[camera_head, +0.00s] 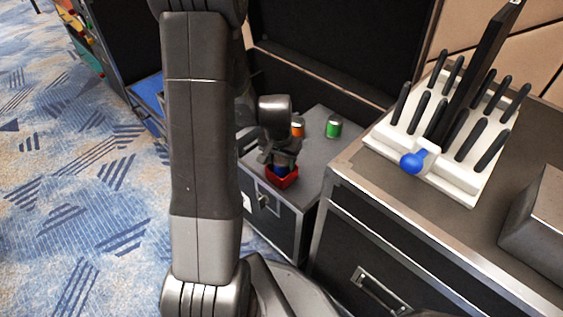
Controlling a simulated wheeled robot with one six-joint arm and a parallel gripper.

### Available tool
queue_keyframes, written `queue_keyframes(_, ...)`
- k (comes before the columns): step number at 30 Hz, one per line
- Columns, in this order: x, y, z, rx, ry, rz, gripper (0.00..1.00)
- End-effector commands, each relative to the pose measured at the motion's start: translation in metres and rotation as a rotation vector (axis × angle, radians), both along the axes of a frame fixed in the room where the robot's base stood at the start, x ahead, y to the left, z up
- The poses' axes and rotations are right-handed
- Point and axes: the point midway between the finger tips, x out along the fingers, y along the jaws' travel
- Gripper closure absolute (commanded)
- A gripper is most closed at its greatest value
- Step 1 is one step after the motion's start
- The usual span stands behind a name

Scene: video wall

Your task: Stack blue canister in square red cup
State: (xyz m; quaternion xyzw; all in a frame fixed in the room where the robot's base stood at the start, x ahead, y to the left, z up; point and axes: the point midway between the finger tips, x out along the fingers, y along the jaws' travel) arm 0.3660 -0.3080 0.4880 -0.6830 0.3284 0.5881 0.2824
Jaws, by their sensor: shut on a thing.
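The square red cup (284,180) stands on the grey top of a low black case, close to its front edge.
A green canister (334,126) and an orange one (297,126) stand behind on the same case top (313,152). A taller case at the right carries a white rack (466,186) with black handles and a blue ball (412,162). Blue patterned carpet (75,170) lies at the left.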

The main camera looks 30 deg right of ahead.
Motion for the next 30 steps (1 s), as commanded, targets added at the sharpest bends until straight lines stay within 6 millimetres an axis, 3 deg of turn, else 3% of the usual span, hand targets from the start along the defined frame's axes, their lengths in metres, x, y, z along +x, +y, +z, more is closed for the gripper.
queue_keyframes(20, -0.001, 0.001, -0.013, 0.002, 0.002, -0.001, 0.81)
queue_keyframes(21, -0.001, 0.001, -0.014, 0.004, 0.003, -0.002, 0.47)
queue_keyframes(23, -0.001, 0.001, -0.015, 0.005, 0.004, -0.002, 0.35)
queue_keyframes(24, -0.001, 0.001, -0.015, 0.005, 0.004, -0.002, 0.31)
queue_keyframes(30, -0.002, 0.002, -0.013, 0.007, 0.005, -0.004, 0.31)
